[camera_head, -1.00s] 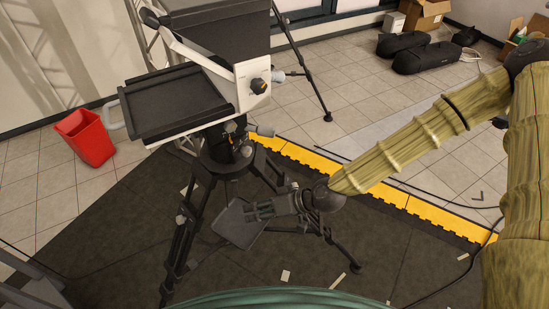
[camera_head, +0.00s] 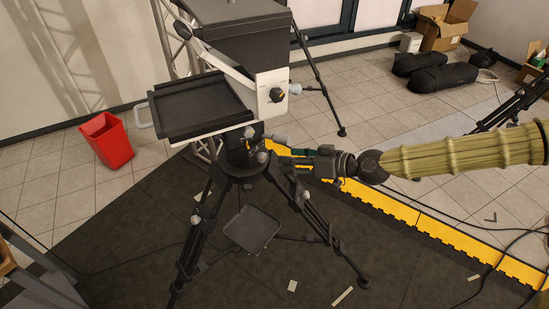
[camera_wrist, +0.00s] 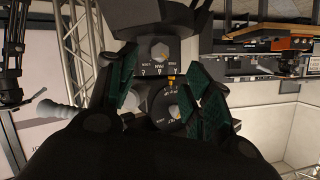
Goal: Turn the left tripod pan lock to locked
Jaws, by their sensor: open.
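The left tripod (camera_head: 250,172) stands upright on the dark mat and carries a camera rig with a black tray. Small grey knobs (camera_head: 261,156) sit on its head. My gripper (camera_head: 278,160) reaches in from the right, close to the head. In the wrist view my gripper (camera_wrist: 168,95) is open, with a green finger on each side of a dark round dial. This dial has a pale knob (camera_wrist: 175,111) and white lettering. A second pale knob (camera_wrist: 159,50) with lettering is above it. Contact is unclear.
A grey spreader tray (camera_head: 252,229) hangs between the tripod legs. A red bin (camera_head: 107,141) stands at the left. A yellow floor edge strip (camera_head: 400,208) runs below my arm. Another tripod (camera_head: 512,105) stands at the right. Black bags (camera_head: 440,76) lie farther back.

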